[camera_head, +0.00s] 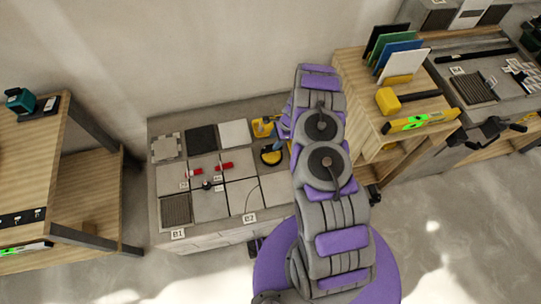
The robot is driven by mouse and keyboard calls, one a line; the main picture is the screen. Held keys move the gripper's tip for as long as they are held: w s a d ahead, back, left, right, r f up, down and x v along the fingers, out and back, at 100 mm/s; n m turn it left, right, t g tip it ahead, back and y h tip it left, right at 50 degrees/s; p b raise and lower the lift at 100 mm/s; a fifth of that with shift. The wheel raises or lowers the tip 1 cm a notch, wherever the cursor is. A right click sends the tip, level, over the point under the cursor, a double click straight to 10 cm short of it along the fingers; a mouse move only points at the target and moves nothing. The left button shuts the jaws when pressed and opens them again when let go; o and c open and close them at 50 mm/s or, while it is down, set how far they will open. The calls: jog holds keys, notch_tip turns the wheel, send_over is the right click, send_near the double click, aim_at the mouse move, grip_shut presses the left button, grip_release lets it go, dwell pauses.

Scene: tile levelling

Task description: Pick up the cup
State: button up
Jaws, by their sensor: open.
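A round black and yellow thing (271,156), which looks like a suction cup, lies on the right part of the low tiled bench (165,131). No drinking cup shows. My purple and grey arm stands just right of it and covers the bench's right end. My gripper (284,127) shows only in part, as purple pieces at the arm's left edge, above and right of the cup in the picture. It is open, and it appears apart from the cup. Its fingertips are mostly hidden by my arm.
A yellow tool (262,127) lies just behind the cup. Red-marked pieces (225,166) and a small dark knob (207,185) sit on the tiles. A wooden shelf (62,180) stands left; a wooden bench (366,128) with a yellow mallet (388,101) and level (420,122) stands right.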

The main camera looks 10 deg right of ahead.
aim_at(271, 146)
jog(key=shift+x, duration=0.85)
jog(key=shift+d+f+b, duration=0.3)
jog(key=shift+d, duration=0.15)
jog(key=b+x, duration=0.2)
jog(key=x, duration=0.2)
jog(key=shift+a+f, duration=0.15)
jog(key=shift+f, duration=0.15)
jog(key=shift+w+a+f, duration=0.1)
jog(key=shift+a, duration=0.35)
jog(key=shift+d, duration=0.65)
jog(key=c, duration=0.6)
jog(key=shift+a, duration=0.5)
grip_shut()
